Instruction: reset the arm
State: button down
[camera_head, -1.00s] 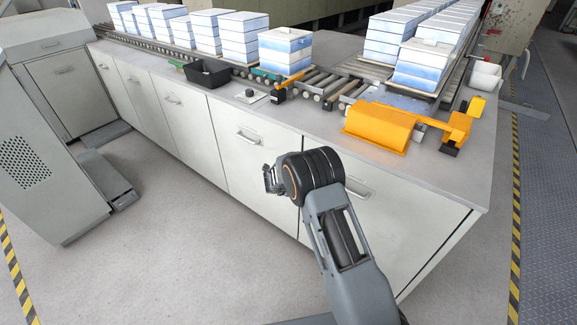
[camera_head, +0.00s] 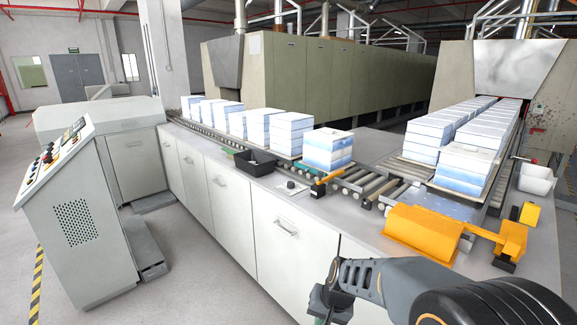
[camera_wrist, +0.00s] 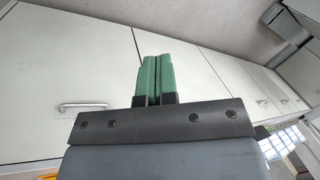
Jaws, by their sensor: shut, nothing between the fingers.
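My gripper (camera_wrist: 156,78) shows in the wrist view with its two green fingers side by side and closed, nothing between them. Behind the fingers are the pale cabinet fronts of the counter. In the head view my gripper (camera_head: 322,304) is at the bottom, right of centre, in front of the counter's cabinet doors (camera_head: 285,240). My arm reaches in from the bottom right corner. The gripper appears clear of the counter, but the exact gap cannot be told.
Stacks of white-and-blue blocks (camera_head: 328,150) stand on the roller conveyor (camera_head: 380,180). A black tray (camera_head: 256,162), an orange device (camera_head: 424,232) and a white bin (camera_head: 536,179) are on the counter. A control console (camera_head: 75,205) stands at left. Open floor (camera_head: 190,285) lies before the cabinets.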

jog(key=s+d+r+n+t+h+p, duration=0.2)
jog(key=s+d+r, duration=0.6)
jog(key=s+r, duration=0.3)
notch_tip(320, 180, up, 2)
jog(key=shift+s+r+n+h+p, duration=0.25)
jog(key=shift+n+h+p, duration=0.05)
jog(key=shift+h+p, duration=0.1)
jog(key=shift+d, duration=0.1)
